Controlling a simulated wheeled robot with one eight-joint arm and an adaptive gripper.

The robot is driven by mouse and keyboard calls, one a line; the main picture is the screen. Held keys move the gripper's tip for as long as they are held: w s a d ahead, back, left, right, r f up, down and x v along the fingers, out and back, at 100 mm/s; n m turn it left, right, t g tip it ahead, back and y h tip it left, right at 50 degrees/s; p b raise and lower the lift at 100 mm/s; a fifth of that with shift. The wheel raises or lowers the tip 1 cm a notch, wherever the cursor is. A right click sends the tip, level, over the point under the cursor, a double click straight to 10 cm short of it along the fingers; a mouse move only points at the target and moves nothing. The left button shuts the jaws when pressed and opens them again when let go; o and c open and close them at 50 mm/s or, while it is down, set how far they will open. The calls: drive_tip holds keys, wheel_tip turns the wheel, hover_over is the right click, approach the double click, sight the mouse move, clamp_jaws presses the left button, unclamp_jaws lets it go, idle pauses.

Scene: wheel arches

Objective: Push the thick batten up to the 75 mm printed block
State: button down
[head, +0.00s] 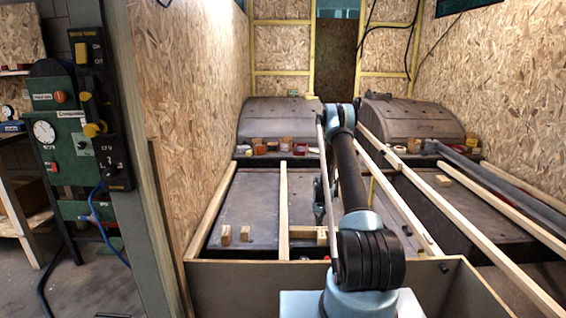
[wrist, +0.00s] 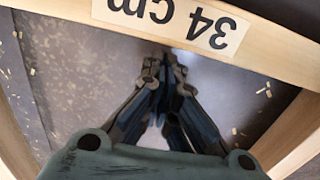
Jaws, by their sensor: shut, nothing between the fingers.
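My gripper (wrist: 166,72) is shut and empty, pointing down over the dark grey floor of the bay. A pale wooden batten labelled "34 cm" (wrist: 262,48) runs across the top of the wrist view, just beyond the fingertips; I cannot tell whether they touch it. In the head view my gripper (head: 319,212) is partly hidden by my arm. A long batten (head: 283,208) runs front to back left of it, and a short crosswise piece (head: 303,232) lies near it. Which one is the thick batten is unclear. Two small wooden blocks (head: 226,235) (head: 245,233) stand at the left; no 75 mm marking is readable.
Wooden rails (head: 207,212) and a front board (head: 235,280) bound the bay. Small blocks and tins (head: 272,148) line the foot of the left wheel arch (head: 279,118). More long battens (head: 480,212) lie at the right. Bare floor (head: 245,200) shows behind the two blocks.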

drive_tip(key=shift+s, duration=0.9)
drive_tip(key=shift+w, duration=0.2)
drive_tip(key=shift+w, duration=0.6)
wheel_tip(320, 180, up, 9)
idle(0.9)
drive_tip(key=a, duration=0.9)
drive_tip(key=shift+w+a+f, duration=0.1)
drive_tip(key=shift+w+f, duration=0.05)
drive_tip(key=shift+f, duration=1.7)
drive_tip(key=shift+w+a+f, duration=0.1)
drive_tip(key=shift+f, duration=1.7)
drive_tip(key=shift+f, duration=0.2)
